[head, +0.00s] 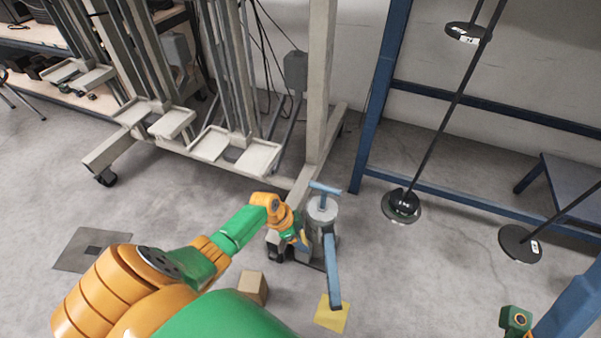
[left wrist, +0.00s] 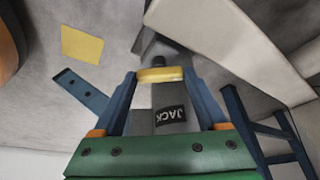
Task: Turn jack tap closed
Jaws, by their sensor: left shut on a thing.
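The jack (head: 322,212) stands on the floor, with a grey body, a blue T-shaped top and a long blue lever (head: 333,272) slanting down toward me. Its JACK label (left wrist: 171,115) shows in the left wrist view. The yellow tap (left wrist: 160,75) is a short bar on the jack. My left gripper (head: 301,239) is at the jack's left side, low down. In the left wrist view its two blue fingers (left wrist: 159,79) are shut on the tap, one at each end. The tap is mostly hidden in the head view. My right gripper's fingers do not show.
A yellow square (head: 331,314) lies on the floor under the lever's end. A cardboard box (head: 253,287) stands left of the jack. A grey wheeled rack (head: 210,143) is behind it, and a blue frame (head: 378,110) with hanging weights is at the right.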

